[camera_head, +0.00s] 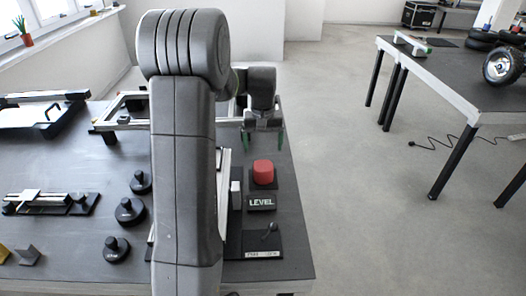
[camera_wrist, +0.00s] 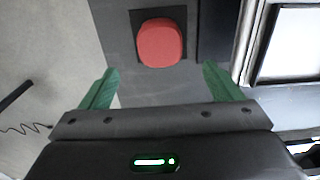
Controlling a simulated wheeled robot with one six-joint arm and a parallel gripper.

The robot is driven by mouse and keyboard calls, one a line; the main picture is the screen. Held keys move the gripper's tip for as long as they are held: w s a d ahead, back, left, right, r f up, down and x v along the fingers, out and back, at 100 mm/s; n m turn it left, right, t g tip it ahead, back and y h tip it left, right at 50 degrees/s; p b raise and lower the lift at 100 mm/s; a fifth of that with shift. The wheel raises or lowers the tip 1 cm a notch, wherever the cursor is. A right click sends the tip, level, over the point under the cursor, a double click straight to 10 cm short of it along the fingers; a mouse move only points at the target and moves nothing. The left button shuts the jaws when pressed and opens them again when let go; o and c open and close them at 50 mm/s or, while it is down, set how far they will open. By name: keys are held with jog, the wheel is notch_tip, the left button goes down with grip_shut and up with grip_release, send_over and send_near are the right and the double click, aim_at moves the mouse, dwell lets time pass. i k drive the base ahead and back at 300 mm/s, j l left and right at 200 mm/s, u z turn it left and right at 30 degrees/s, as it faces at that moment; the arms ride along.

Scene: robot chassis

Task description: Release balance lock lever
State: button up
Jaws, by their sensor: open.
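A small dark lever (camera_head: 269,231) with a rounded knob rises from a black plate (camera_head: 255,245) near the front right edge of the dark table in the head view. The plate carries small white lettering, too small to read surely. The lever does not show in the wrist view. My gripper (camera_head: 263,140) points down, with its green fingers apart and empty, beyond the red button and well beyond the lever. In the wrist view my gripper (camera_wrist: 160,68) has its fingers spread to either side of the red button's near end.
The red button (camera_head: 263,172), also in the wrist view (camera_wrist: 161,44), stands behind a black "LEVEL" block (camera_head: 261,203). Several black knobbed weights (camera_head: 130,211) stand left of my arm, which hides the table's middle. Another table (camera_head: 455,85) is across the open floor.

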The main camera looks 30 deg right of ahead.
aim_at(273, 227)
jog(key=k, duration=0.45)
jog(key=i+j+z, duration=0.1)
jog(key=i+z, duration=0.35)
jog(key=z, duration=1.25)
